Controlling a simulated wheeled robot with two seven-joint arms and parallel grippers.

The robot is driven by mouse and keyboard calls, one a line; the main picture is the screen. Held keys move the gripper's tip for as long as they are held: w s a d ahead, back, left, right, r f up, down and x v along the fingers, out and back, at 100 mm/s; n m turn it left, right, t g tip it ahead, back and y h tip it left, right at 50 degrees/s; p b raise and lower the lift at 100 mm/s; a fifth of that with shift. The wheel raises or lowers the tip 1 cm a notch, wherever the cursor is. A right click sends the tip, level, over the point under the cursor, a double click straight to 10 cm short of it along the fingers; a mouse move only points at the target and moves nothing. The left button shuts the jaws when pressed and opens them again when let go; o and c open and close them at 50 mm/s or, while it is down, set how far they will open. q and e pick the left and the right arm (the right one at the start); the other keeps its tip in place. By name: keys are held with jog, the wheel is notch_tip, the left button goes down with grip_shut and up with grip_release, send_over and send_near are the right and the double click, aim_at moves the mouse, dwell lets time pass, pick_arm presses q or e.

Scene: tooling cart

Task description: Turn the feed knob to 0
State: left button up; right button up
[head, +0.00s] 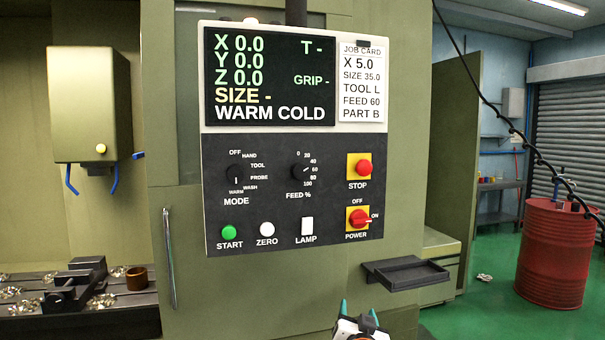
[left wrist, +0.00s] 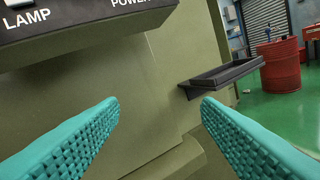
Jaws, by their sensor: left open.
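The feed knob (head: 301,172) is a small black dial on the dark control panel, under the screen. Its scale runs from 0 at the top, round the right side, to 100 at the bottom. Its pale mark points right and slightly up, toward about 60. My left gripper (head: 358,307) is low at the bottom edge of the head view, below and right of the knob and apart from it. In the left wrist view its teal fingers (left wrist: 161,103) are spread open with nothing between them. The feed knob is outside the left wrist view. My right gripper is not in view.
The mode knob (head: 236,181) sits left of the feed knob. The stop button (head: 364,167) and power switch (head: 358,217) are right. Start (head: 229,233), zero (head: 267,229) and lamp (head: 307,226) are below. A black tray (head: 407,274) juts out at lower right.

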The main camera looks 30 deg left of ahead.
pick_arm(q)
jog(key=s+a+r+n+y, duration=0.2)
jog(key=r, duration=0.7)
jog(key=s+a+r+n+y, duration=0.1)
jog(key=s+r+n+y, duration=0.15)
jog(key=r, duration=0.65)
jog(key=n+g+y+p, duration=0.1)
jog(key=n+y, duration=0.3)
send_near(301, 175)
jog(key=p+x, duration=0.4)
jog(key=x, duration=0.3)
jog(key=shift+w+a+r+p, duration=0.15)
jog(key=shift+w+r+p, duration=0.05)
jog(key=shift+p, duration=0.1)
jog(key=shift+w+a+r+m+g, duration=0.1)
jog(key=shift+w+a+m+g, duration=0.2)
jog(key=shift+w+a, duration=0.1)
